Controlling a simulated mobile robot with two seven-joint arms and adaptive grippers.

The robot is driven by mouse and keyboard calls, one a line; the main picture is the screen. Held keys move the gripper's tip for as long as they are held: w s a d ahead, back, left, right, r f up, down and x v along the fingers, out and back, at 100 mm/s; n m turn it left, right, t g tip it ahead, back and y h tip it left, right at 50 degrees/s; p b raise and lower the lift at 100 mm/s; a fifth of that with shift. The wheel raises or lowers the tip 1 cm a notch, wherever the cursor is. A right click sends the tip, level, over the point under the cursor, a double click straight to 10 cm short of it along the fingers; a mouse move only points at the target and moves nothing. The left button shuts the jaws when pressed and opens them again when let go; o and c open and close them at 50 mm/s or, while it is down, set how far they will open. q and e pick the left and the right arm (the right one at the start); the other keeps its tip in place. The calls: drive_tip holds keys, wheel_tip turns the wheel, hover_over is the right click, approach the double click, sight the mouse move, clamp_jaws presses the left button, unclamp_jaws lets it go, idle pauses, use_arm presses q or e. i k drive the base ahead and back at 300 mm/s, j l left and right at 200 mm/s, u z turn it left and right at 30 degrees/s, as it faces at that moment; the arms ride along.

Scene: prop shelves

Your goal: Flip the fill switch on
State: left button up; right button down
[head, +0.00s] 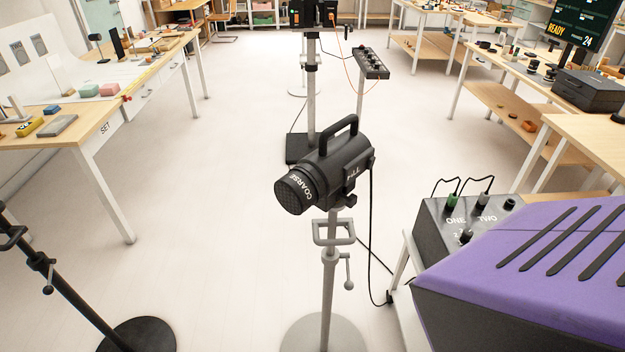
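A black lamp (335,165) with a top handle stands on a grey stand in the middle of the head view. Its side has a small label that seems to read FILL (352,173), and its ribbed front barrel (294,193) is marked COARSE. A small dark knob or bracket (350,200) sits low on the lamp's side. I cannot make out a clear switch on it or tell its position. A black cable hangs from the lamp's rear. Neither of my grippers is in view.
A black control box (440,235) marked ONE and TWO, with plugs and a knob, stands at the right beside a purple slotted housing (560,250). A black stand (60,280) is at lower left. Tables line both sides. The floor left of the lamp is clear.

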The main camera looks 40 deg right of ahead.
sight(371, 161)
drive_tip(key=z, duration=1.3)
